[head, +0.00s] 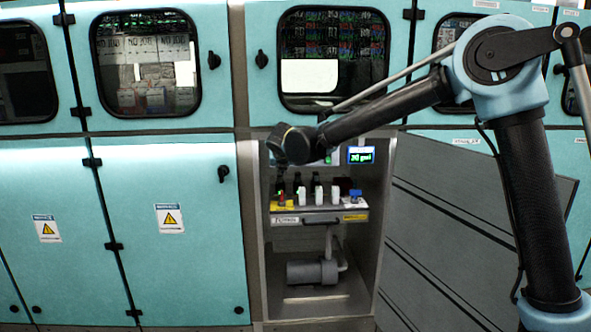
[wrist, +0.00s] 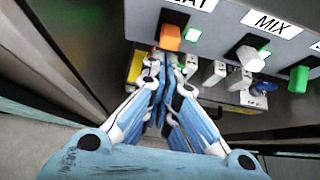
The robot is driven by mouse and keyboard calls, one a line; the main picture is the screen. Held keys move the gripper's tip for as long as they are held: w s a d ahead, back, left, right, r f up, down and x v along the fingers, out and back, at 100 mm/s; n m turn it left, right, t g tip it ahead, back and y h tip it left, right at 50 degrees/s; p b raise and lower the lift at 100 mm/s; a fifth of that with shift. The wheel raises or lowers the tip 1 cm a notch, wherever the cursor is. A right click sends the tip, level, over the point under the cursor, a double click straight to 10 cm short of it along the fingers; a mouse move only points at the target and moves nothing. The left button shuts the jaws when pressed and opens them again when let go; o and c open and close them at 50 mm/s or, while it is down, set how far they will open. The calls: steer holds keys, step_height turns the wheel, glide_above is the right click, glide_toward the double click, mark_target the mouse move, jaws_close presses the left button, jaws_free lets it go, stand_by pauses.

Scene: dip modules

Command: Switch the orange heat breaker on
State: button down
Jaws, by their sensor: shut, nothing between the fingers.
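The orange breaker lever (wrist: 170,37) sticks out of a black slot under a partly cut-off label ending in "AT". In the head view my wrist (head: 293,146) is in front of the breaker panel and hides the orange lever.
A white lever (wrist: 250,57) under the "MIX" label and a green lever (wrist: 299,78) stand to the right. Below is a shelf with white modules (wrist: 215,73) and a blue knob (wrist: 264,87). A small screen (head: 361,155) is beside my wrist. Cabinet walls flank the bay.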

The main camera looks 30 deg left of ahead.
steer(key=shift+r, duration=0.25)
steer(key=shift+w+a+r, duration=0.1)
steer(key=shift+a+r, duration=0.05)
steer(key=shift+r, duration=0.5)
step_height(320, 180, down, 4)
steer(key=s+d, duration=0.1)
steer(key=s, duration=0.1)
steer(key=w+r+v, duration=0.1)
steer(key=v, duration=0.8)
steer(key=shift+s+r, duration=0.15)
steer(key=shift+r, duration=0.05)
